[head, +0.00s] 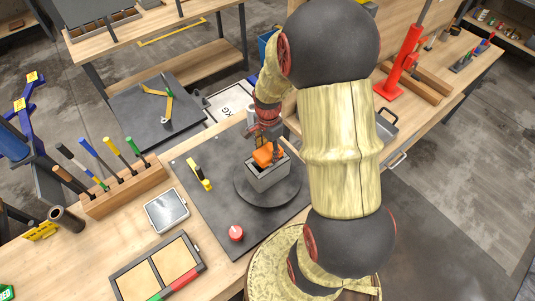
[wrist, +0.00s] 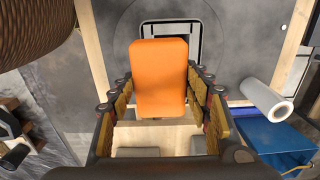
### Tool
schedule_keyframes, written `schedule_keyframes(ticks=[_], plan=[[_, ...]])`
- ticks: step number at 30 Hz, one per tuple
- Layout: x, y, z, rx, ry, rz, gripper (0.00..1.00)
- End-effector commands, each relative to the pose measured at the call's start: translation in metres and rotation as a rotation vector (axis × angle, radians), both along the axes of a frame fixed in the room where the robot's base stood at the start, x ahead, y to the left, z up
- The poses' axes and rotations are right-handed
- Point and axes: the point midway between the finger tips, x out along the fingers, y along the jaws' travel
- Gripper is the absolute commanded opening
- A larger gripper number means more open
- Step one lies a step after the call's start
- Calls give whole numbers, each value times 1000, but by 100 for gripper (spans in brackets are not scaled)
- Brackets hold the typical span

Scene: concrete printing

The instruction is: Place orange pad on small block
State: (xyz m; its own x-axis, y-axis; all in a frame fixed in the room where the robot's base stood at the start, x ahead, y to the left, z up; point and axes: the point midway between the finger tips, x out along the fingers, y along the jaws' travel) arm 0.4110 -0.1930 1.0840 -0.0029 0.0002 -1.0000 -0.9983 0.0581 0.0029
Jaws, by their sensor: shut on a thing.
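The orange pad (head: 266,156) is between the fingers of my gripper (head: 268,140), which is shut on it. In the wrist view the orange pad (wrist: 162,75) fills the space between the two finger rows of my gripper (wrist: 161,90). The small grey block (head: 268,178) sits on a dark round plate (head: 252,193). In the head view the pad overlaps the top of the block and looks tilted; I cannot tell whether they touch.
The round plate stands on a dark mat (head: 215,205) on the wooden bench. A red button (head: 236,233), a yellow-and-black tool (head: 199,174) and a silver tray (head: 166,211) lie to the left. A wooden tool rack (head: 125,190) stands farther left. My arm hides part of the right side.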

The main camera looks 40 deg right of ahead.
Motion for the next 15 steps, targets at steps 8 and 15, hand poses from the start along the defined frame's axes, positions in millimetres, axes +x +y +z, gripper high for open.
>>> schedule_keyframes(ticks=[8, 15], plan=[[17, -13, -24, -1, -1, 1, 28], [20, -16, -45, 1, 2, 1, 28]])
